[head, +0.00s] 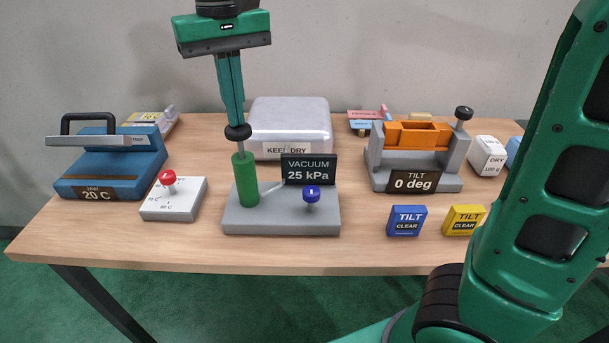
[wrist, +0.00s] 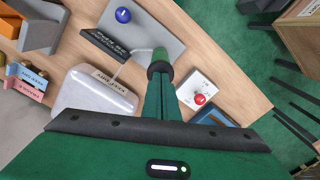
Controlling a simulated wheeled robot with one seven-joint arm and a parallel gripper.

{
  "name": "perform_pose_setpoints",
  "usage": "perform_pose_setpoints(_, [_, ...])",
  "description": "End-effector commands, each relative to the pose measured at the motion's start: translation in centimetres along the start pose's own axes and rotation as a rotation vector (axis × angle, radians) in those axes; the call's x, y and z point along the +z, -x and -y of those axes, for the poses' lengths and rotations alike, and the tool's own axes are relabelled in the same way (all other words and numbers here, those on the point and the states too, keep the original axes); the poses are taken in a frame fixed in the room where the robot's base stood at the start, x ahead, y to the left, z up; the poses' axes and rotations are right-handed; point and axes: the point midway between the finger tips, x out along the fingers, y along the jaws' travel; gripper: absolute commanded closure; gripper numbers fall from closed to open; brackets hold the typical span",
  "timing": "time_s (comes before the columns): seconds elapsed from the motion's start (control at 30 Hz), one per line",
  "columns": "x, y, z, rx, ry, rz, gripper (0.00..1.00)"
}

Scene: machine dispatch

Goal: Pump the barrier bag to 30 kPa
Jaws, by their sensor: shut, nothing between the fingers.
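The vacuum station is a grey base (head: 281,221) with a green upright cylinder (head: 246,182), a blue knob (head: 312,195) and a dark display (head: 309,169) reading "VACUUM 25 kPa". The barrier bag (head: 290,118), pale silver and labelled "KEEP DRY", lies behind the station; it also shows in the wrist view (wrist: 92,97). My gripper (head: 238,132) points down with its fingers together, directly above the green cylinder. The cylinder shows beyond the tips in the wrist view (wrist: 160,54).
Left stand a blue sealer (head: 110,168) reading 20 C and a red-knobbed dial box (head: 174,199). Right are an orange tilt fixture (head: 412,134) reading 0 deg, blue (head: 407,222) and yellow (head: 464,221) tilt blocks, and a white DRY block (head: 488,155). The table's front strip is clear.

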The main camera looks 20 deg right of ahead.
Motion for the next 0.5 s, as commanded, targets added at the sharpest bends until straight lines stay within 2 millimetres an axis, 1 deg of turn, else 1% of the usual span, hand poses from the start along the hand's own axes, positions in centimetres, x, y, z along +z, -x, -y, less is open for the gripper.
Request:
perform_pose_setpoints(0.17, [0.1,0.1,0.0,0.002,0.001,0.004,1.0])
perform_pose_setpoints(0.5, [0.0,2.1,0.0,0.0,0.0,0.002,1.0])
